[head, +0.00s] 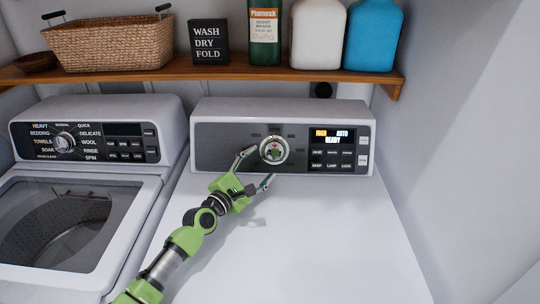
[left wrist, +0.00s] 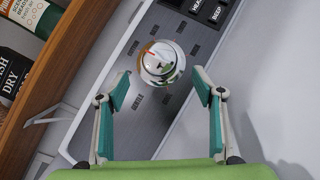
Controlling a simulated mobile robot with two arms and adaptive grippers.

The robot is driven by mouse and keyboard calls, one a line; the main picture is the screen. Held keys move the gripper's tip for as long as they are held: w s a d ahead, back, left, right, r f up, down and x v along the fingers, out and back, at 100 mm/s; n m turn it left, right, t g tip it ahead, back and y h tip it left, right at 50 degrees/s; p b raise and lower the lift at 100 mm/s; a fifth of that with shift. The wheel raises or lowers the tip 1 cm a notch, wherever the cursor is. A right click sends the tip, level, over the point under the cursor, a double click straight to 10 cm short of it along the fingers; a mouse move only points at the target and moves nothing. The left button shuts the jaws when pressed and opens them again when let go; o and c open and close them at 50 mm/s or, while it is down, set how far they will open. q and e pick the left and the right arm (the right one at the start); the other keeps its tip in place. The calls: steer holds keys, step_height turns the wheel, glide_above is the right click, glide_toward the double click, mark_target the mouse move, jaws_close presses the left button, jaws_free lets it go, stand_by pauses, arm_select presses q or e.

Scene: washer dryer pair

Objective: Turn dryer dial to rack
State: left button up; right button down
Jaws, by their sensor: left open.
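The dryer dial (head: 274,150) is a round silver knob on the dark control panel of the right-hand machine. In the left wrist view the dial (left wrist: 160,62) is shiny, with a red mark on its upper left. My left gripper (head: 256,167) is open, just in front of and below the dial. In the left wrist view its two fingers (left wrist: 161,88) are spread to either side, with the dial beyond and between the tips; I see no contact. The dryer display (head: 332,134) is lit and shows "AUTO" and "READY".
A washer (head: 75,215) with its own dial (head: 65,142) stands on the left. A wooden shelf (head: 215,74) above holds a wicker basket (head: 110,42), a sign and bottles (head: 372,35). The dryer top (head: 300,240) is clear apart from my left arm. A wall closes the right side.

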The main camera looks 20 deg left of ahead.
mark_target(272, 153)
arm_select(q)
steer(key=b+x, duration=0.1)
steer(key=x, duration=0.5)
steer(key=shift+w+d, duration=0.1)
steer(key=shift+w, duration=0.2)
steer(key=c, duration=1.1)
